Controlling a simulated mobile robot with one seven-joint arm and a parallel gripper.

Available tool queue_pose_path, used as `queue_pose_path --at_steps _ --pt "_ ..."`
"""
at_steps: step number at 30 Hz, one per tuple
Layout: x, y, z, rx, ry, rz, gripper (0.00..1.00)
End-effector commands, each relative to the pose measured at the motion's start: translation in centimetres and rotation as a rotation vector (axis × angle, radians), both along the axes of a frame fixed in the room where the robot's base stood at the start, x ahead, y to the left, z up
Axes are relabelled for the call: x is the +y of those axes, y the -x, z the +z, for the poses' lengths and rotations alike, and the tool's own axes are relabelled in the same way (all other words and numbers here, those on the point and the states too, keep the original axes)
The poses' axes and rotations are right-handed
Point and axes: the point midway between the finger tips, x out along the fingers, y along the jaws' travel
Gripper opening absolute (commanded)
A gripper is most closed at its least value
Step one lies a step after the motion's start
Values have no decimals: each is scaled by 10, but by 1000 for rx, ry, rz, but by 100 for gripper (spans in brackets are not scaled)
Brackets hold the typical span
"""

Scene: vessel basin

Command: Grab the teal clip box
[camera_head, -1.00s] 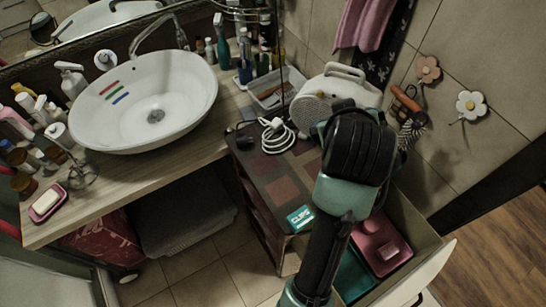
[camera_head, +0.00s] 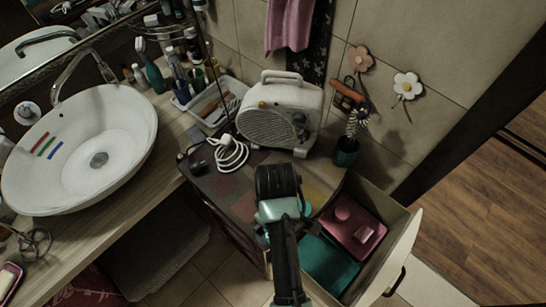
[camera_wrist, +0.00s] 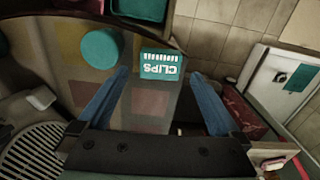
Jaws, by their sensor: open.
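The teal clip box, with white "CLIPS" lettering, shows in the wrist view (camera_wrist: 160,65). It lies flat near the edge of the patchwork-coloured cabinet top (camera_wrist: 145,103). In that view the lettering is upside down. My gripper (camera_wrist: 160,74) is open, with its two blue fingers pointing toward the box. The box appears between and just beyond the fingertips, and nothing is held. I cannot tell whether the fingers touch it or how high they are above it. In the head view my arm hides most of the box area and the fingers.
An open drawer (camera_head: 402,250) holds a pink box (camera_head: 352,232) and a teal container (camera_head: 327,262). A white heater (camera_head: 280,115), a coiled white cable (camera_head: 229,152) and a dark teal cup (camera_head: 346,151) stand on the cabinet. A round teal object (camera_wrist: 100,48) is beside the clip box.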

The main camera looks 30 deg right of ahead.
Motion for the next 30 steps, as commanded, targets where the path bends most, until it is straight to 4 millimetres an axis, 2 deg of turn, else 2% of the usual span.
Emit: queue_pose_path --at_steps 7,16,26,30 --pt "1 0 -16 3 -1 0 100" --pt "2 -2 -52 0 0 -2 100" --pt "2 -2 -58 -3 1 -1 100" --pt "2 -2 -58 -3 1 -1 75"
